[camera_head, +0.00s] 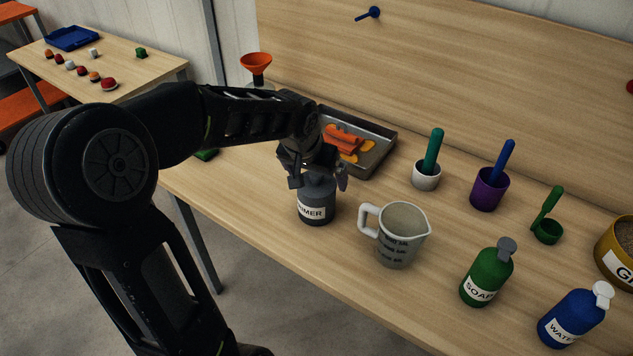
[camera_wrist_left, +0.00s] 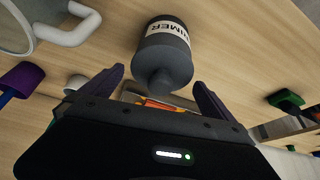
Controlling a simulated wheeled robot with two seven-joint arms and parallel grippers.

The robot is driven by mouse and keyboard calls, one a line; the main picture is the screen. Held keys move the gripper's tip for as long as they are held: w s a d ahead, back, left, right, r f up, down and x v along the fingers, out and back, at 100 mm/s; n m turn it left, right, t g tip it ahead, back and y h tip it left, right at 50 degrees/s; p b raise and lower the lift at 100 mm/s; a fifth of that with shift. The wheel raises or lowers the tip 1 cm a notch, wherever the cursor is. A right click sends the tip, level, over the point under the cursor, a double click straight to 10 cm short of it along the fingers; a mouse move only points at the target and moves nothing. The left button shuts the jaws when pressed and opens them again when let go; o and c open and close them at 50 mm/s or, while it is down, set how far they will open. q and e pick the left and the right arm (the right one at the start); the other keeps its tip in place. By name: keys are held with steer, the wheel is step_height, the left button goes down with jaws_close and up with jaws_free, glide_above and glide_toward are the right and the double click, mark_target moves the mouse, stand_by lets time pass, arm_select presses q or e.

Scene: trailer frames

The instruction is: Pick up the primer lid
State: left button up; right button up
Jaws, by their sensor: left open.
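The grey primer bottle (camera_head: 316,204) stands upright on the wooden table, with a white label reading PRIMER. Its grey lid shows in the left wrist view (camera_wrist_left: 161,80), between and a little beyond my fingertips. In the head view the lid is mostly hidden by my gripper. My left gripper (camera_head: 318,181) is open right above the bottle, its fingers on either side of the lid. The open fingers also show in the left wrist view (camera_wrist_left: 158,84). I cannot tell whether either finger touches the lid. My right gripper is not in view.
A measuring jug (camera_head: 396,240) stands close to the right of the bottle. A metal tray (camera_head: 377,157) with orange pieces lies behind. A white cup (camera_head: 426,178), purple cup (camera_head: 489,190), soap bottle (camera_head: 485,274) and water bottle (camera_head: 573,318) stand farther right.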

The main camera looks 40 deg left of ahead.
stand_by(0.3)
arm_select(q)
steer(key=c, duration=1.3)
